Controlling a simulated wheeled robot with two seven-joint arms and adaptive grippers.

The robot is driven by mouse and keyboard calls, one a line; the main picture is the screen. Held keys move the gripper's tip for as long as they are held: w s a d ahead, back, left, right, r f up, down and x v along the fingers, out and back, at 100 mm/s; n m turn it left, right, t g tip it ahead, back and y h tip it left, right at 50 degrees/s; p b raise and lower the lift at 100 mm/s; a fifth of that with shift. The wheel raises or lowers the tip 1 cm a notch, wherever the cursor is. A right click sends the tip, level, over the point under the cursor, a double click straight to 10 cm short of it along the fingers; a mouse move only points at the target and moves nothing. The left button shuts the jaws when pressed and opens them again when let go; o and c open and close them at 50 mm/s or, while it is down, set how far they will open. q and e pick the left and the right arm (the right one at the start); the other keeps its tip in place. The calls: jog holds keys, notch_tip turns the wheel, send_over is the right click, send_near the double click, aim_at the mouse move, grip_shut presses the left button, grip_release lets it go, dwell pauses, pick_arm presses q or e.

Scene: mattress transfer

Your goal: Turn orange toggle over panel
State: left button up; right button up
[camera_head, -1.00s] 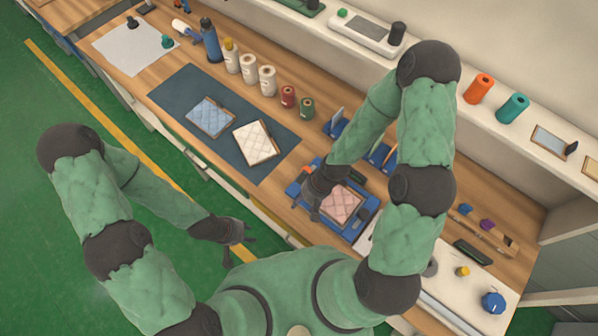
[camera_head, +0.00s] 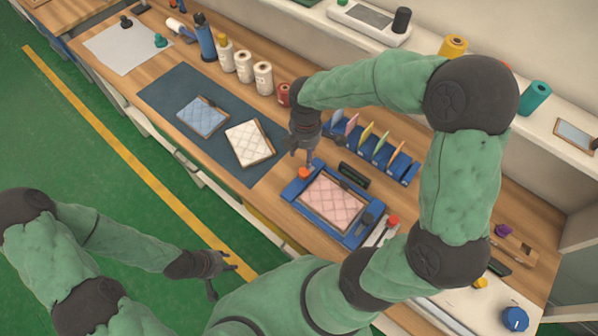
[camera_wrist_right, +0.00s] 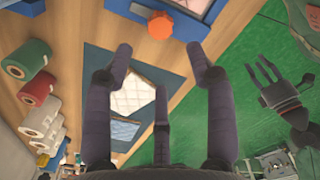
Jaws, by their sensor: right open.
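The orange toggle (camera_head: 304,173) sits at the upper left corner of a blue frame (camera_head: 349,236). A pink quilted panel (camera_head: 332,200) lies flat in this frame. In the right wrist view the toggle (camera_wrist_right: 160,25) shows at the top, just beyond the fingertips. My right gripper (camera_head: 302,153) is open and empty, pointing down close to the toggle; contact cannot be told. Its spread fingers (camera_wrist_right: 160,62) fill the middle of the wrist view. My left gripper (camera_head: 222,277) is open and empty over the green floor, left of the bench.
A blue rack of coloured cards (camera_head: 372,150) and a dark block (camera_head: 353,174) stand behind the frame. Thread spools (camera_head: 263,77) stand behind a dark mat (camera_head: 170,92) with blue and white quilted pieces. My right forearm hangs above the back shelf's front.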

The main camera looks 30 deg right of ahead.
aim_at(304, 172)
notch_tip(304, 172, down, 11)
jog(key=shift+r+b, duration=0.2)
jog(key=shift+b, duration=0.9)
grip_shut()
